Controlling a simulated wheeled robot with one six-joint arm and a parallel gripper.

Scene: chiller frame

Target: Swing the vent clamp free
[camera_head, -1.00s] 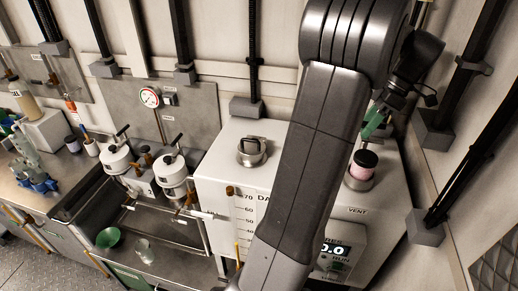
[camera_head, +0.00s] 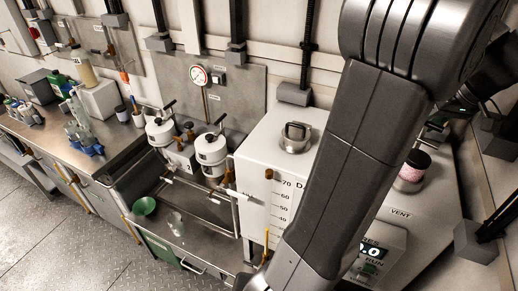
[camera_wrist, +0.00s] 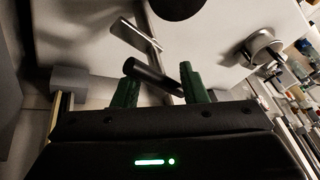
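The vent fitting (camera_head: 412,167), with a pink-filled clear top in a metal collar, stands on the white chiller box behind my arm in the head view. In the wrist view a dark rod-like handle (camera_wrist: 148,74) and a flat silver bar (camera_wrist: 141,34) show close ahead; they look like parts of the vent clamp, though I cannot tell how they join. My gripper (camera_wrist: 160,85) has its two green fingers apart, with the dark handle slanting across the space at their tips. I see no firm grip on it. In the head view my arm mostly hides the gripper.
The white chiller box (camera_head: 262,145) has a second metal cap (camera_head: 296,137) on top, seen also in the wrist view (camera_wrist: 262,48). Dark vertical struts and wall brackets (camera_head: 488,240) stand close at the right. A bench (camera_head: 110,150) with bottles lies left.

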